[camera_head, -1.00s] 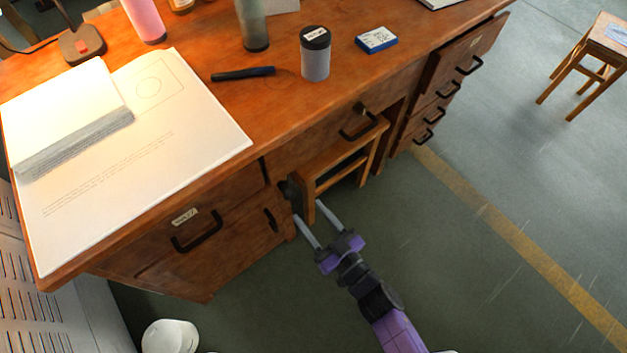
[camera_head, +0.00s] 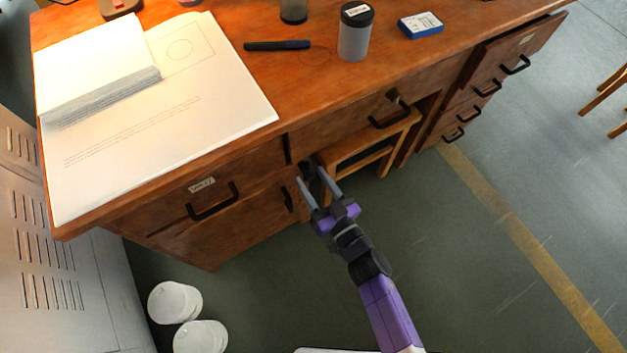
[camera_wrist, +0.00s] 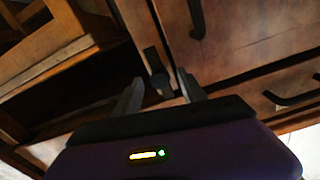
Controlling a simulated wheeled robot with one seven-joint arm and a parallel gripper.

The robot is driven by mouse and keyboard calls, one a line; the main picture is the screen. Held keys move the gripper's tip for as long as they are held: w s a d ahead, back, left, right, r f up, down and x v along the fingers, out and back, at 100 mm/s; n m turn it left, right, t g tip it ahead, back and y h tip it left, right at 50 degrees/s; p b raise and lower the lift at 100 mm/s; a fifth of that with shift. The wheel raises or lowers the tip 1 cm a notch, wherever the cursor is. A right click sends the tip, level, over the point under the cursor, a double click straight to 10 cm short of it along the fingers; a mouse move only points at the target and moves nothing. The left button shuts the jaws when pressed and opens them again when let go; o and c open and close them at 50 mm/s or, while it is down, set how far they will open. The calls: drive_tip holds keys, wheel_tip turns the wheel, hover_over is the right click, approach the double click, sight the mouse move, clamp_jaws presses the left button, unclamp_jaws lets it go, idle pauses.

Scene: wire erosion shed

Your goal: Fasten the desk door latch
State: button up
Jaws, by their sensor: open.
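The desk door (camera_head: 240,225) is the lower left front of the wooden desk, with a dark vertical handle (camera_head: 287,198). It looks closed. The dark latch knob (camera_wrist: 160,82) sits on a narrow wooden strip beside the door in the wrist view, where the door handle (camera_wrist: 197,18) also shows. My gripper (camera_head: 310,174) is open at the right edge of the door. In the wrist view, the fingers of my gripper (camera_wrist: 160,88) lie on either side of the knob. I cannot tell whether they touch it. In the head view the fingers partly hide the latch area.
A wooden stool (camera_head: 375,145) stands in the desk's knee space, close right of my gripper. A drawer (camera_head: 510,45) at the right juts out. White tubs (camera_head: 175,302) stand on the floor at lower left, near a grey cabinet (camera_head: 60,250). The floor at right is open.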

clamp_jaws()
drive_tip(key=shift+n, duration=0.3)
drive_tip(key=n, duration=0.3)
drive_tip(key=shift+f+n+b, duration=0.1)
drive_tip(key=shift+n+b, duration=0.2)
drive_tip(key=shift+b, duration=0.05)
drive_tip(key=n+b, duration=0.1)
drive_tip(key=n, duration=0.3)
drive_tip(key=shift+s+a+n, duration=0.1)
drive_tip(key=shift+n, duration=0.2)
drive_tip(key=n+b, duration=0.1)
drive_tip(key=n, duration=0.3)
drive_tip(key=shift+f+n+b, duration=0.1)
drive_tip(key=shift+n+b, duration=0.2)
drive_tip(key=shift+b, duration=0.05)
drive_tip(key=shift+n+b, duration=0.75)
drive_tip(key=shift+n, duration=1.45)
